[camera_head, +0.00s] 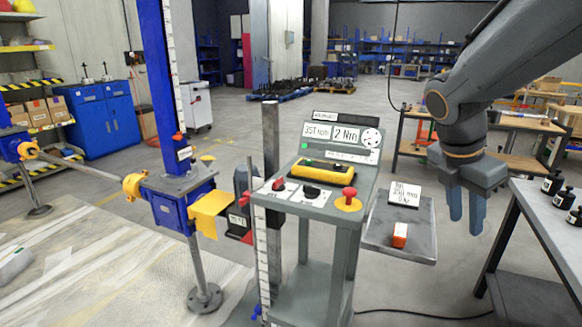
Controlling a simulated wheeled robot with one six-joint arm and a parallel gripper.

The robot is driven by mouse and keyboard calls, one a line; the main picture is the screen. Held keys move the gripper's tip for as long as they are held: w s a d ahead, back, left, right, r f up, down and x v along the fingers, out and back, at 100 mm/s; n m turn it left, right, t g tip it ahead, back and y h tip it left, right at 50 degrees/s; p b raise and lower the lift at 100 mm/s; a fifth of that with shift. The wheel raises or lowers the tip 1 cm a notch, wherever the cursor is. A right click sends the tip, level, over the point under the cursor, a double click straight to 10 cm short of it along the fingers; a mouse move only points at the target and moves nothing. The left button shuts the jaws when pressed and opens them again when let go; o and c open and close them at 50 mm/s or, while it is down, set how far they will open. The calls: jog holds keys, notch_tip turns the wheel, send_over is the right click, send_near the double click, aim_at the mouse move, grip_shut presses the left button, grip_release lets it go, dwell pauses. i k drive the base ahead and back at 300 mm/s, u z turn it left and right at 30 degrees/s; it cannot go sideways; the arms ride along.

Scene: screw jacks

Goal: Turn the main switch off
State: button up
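A grey control stand (322,212) stands in the middle of the head view with a sloped panel. Its lower front face carries a dark knob with red on it (279,185), a black rotary knob (311,191) on a white plate, and a red mushroom button (349,194) on a yellow disc. I cannot tell for certain which is the main switch; the labels are too small to read. My gripper (466,216) points down at the right, apart from the stand, beyond the side shelf. Its two fingers show a gap with nothing between them.
A side shelf (412,246) holds an orange-and-white block (400,235) and a sign (404,194). A yellow tool (324,172) lies on the panel. A blue screw jack (179,200) stands left. A table (545,215) with dark bottles is at right.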

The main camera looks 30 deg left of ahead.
aim_at(278, 186)
jog(key=u, duration=0.4)
jog(key=i, duration=0.9)
jog(key=u, duration=0.9)
jog(key=i, duration=0.4)
jog(key=u, duration=0.3)
